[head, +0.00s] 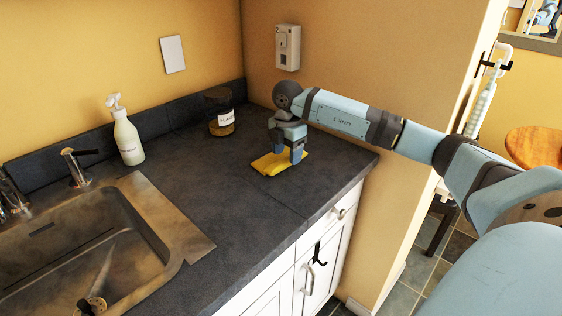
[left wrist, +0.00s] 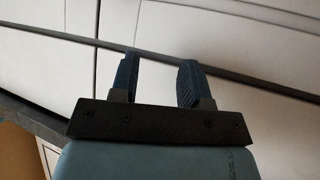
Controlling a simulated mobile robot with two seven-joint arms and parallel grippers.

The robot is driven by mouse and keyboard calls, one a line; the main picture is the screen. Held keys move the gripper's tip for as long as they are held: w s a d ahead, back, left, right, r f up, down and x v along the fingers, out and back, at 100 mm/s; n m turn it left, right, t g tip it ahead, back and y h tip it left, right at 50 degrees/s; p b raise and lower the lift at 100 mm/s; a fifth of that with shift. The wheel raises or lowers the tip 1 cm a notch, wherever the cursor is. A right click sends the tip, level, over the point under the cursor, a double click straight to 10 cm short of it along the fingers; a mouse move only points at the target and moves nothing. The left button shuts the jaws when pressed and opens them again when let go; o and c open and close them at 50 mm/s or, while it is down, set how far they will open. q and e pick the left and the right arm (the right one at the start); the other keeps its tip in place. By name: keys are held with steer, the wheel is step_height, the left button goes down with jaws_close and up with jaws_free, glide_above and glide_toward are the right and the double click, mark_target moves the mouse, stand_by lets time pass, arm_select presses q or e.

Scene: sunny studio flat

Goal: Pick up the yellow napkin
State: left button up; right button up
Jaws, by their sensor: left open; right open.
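The yellow napkin (head: 266,166) lies on the dark countertop (head: 230,195) near its right end. My right gripper (head: 290,156) points down over the napkin with its fingers apart, one on each side of the napkin's middle. The fingertips are at about the napkin's height; I cannot tell whether they touch it. The gripper hides part of the napkin. My left gripper (left wrist: 158,82) shows in the left wrist view, open and empty, in front of white cabinet fronts (left wrist: 230,40).
A jar with a dark lid (head: 221,118) stands behind and left of the napkin. A soap bottle (head: 128,142) and a tap (head: 75,167) stand by the sink (head: 165,245) at left. The counter between sink and napkin is clear. A wall rises close behind my right gripper.

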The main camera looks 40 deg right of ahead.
steer(key=shift+f, duration=0.85)
steer(key=c, duration=1)
steer(key=shift+r, duration=0.2)
